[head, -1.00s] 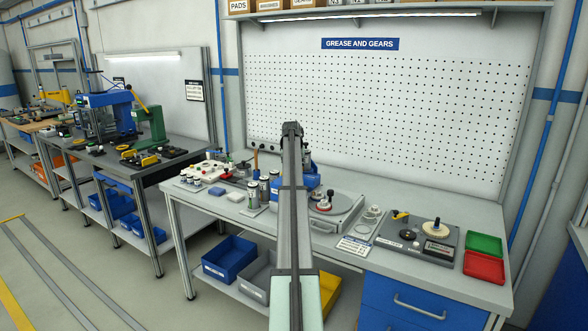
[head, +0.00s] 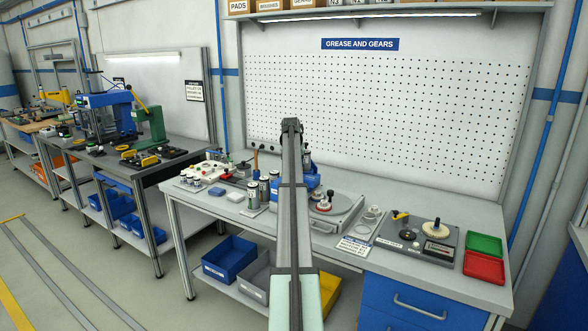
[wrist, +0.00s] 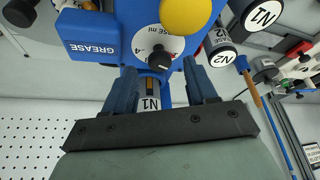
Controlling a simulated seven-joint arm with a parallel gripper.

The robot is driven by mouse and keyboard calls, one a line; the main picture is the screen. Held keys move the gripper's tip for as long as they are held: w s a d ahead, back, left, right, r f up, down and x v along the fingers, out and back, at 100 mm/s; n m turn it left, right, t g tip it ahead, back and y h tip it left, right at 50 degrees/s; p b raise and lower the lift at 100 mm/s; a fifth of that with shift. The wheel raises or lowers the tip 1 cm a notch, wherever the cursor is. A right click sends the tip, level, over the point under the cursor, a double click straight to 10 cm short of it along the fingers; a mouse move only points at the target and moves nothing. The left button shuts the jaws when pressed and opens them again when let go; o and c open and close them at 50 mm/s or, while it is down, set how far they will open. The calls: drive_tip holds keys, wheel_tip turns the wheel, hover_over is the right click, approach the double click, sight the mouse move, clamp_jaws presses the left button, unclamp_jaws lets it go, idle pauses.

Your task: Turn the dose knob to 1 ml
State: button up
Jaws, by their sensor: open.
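The blue grease dispenser (wrist: 95,35) fills the upper middle of the wrist view, labelled GREASE. Its white dose dial (wrist: 172,42) carries the black dose knob (wrist: 158,60), with a small light mark on it. I cannot read which value the knob points to. My gripper (wrist: 160,68) is open, with one blue finger on each side of the knob. Gaps show between the fingers and the knob, and I cannot tell how near they are in depth. In the head view the dispenser (head: 311,181) is mostly hidden behind my arm, and so is the gripper.
A yellow round part (wrist: 187,12) sits above the dial. A cartridge marked N1 (wrist: 152,95) is between the fingers, below the knob. A cartridge marked N2 (wrist: 222,55) stands close by the right finger. Red (head: 484,267) and green (head: 485,244) trays lie at the bench's right end.

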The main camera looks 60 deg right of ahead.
drive_tip(key=v, duration=1.1)
drive_tip(key=shift+r, duration=0.4)
drive_tip(key=shift+a, duration=0.15)
